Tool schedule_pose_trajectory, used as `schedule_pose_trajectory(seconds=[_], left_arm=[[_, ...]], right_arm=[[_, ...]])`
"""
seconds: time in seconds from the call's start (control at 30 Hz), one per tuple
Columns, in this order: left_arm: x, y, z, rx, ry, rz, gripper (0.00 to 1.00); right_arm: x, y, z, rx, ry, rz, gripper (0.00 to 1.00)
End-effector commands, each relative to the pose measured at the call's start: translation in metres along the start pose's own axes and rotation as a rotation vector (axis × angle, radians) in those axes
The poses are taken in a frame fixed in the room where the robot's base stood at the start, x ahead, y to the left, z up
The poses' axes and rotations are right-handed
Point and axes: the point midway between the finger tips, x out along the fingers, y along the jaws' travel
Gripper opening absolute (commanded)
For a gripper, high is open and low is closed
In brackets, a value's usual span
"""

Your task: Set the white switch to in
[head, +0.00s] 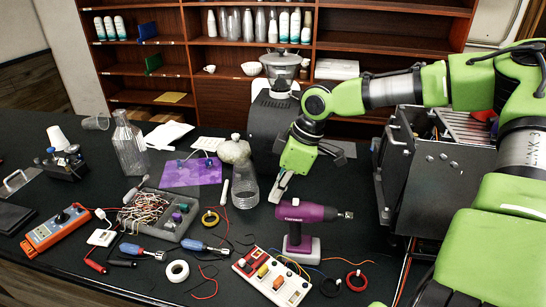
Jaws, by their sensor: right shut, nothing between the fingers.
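A white and red panel (271,277) with several small coloured switches lies at the front middle of the dark table. A switch on it looks white, but it is too small for me to tell its setting. A separate small white plate (102,237) with a cable lies farther left; I cannot tell whether it is a switch. My right gripper (279,192) comes in from the right and points down. It is shut and empty, above the table behind the panel and apart from it. My left gripper is not in view.
A purple drill (301,222) stands between my right gripper and the panel. A clear bottle (245,186) is left of the gripper. An open-sided metal machine (430,175) stands on the right. A tray of wires (153,211), screwdrivers and an orange meter (55,231) lie left.

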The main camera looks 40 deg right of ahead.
Motion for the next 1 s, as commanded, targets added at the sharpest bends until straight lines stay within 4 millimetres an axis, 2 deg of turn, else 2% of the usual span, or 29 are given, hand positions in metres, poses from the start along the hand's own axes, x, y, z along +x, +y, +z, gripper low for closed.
schedule_pose_trajectory(seconds=[0.03, 0.3, 0.53, 0.7, 0.83, 1.0], left_arm=[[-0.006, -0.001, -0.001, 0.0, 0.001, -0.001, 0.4], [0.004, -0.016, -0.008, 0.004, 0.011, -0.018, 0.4], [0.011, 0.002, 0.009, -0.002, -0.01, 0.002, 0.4], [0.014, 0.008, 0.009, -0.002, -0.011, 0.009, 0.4], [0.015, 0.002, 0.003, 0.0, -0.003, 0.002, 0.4], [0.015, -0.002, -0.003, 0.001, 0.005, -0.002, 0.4]], right_arm=[[-0.004, -0.001, 0.001, 0.003, 0.002, 0.0, 0.0], [-0.029, 0.001, 0.0, 0.002, 0.006, 0.004, 0.0], [-0.066, 0.001, 0.0, 0.001, 0.008, 0.006, 0.0], [-0.09, 0.001, 0.001, 0.001, 0.005, 0.004, 0.0], [-0.099, 0.0, 0.001, 0.001, 0.004, 0.002, 0.0], [-0.102, 0.0, 0.001, 0.002, 0.003, 0.001, 0.0]])
